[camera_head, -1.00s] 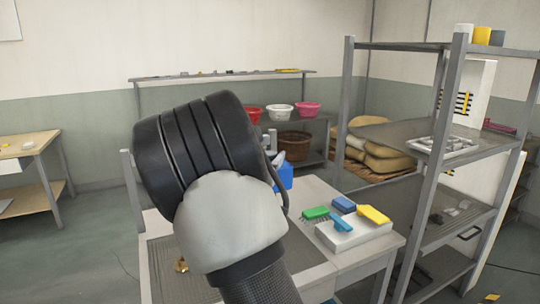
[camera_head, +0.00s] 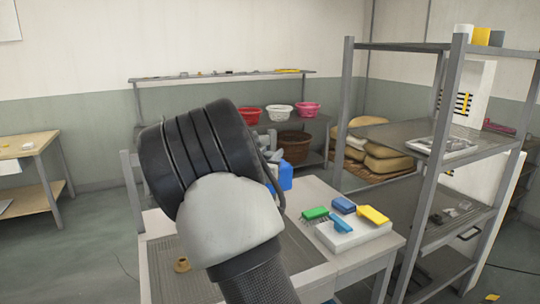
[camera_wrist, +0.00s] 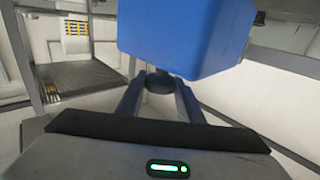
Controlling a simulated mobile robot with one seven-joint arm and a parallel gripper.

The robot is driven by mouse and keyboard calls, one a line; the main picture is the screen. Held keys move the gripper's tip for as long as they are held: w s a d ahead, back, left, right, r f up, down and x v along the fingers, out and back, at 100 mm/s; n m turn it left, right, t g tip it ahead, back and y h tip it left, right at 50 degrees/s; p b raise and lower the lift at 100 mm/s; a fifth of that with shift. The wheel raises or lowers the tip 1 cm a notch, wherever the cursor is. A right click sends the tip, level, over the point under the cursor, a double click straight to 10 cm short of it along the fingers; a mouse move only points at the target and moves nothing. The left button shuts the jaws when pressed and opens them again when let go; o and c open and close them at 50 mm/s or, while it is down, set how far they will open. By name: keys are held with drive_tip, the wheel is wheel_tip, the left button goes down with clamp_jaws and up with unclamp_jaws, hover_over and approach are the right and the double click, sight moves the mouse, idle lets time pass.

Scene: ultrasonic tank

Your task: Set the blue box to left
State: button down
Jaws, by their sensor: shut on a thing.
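The blue box (camera_head: 285,177) shows partly behind my arm in the head view, above the far part of the work table. In the wrist view the blue box (camera_wrist: 185,38) fills the upper middle, just beyond the fingers. My gripper (camera_wrist: 160,88) is shut on it, with both fingers reaching up to its underside. A dark round part under the box sits between the fingers. In the head view my arm hides most of the gripper and part of the box.
The work table (camera_head: 325,267) has a sunken grated basin on its left, with a small brown object (camera_head: 182,264). A metal shelf rack (camera_head: 432,165) stands close on the right.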

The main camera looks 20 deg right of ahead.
drive_tip(key=s+a+p, duration=0.1)
drive_tip(key=a+p, duration=0.7)
drive_tip(key=a, duration=1.9)
drive_tip(key=shift+a, duration=0.2)
drive_tip(key=c, duration=1.2)
unclamp_jaws()
drive_tip(key=shift+a, duration=0.15)
drive_tip(key=b+v, duration=0.1)
drive_tip(key=v, duration=1.6)
drive_tip(key=shift+s+a+b, duration=0.1)
drive_tip(key=shift+s+b, duration=0.05)
drive_tip(key=shift+b, duration=0.15)
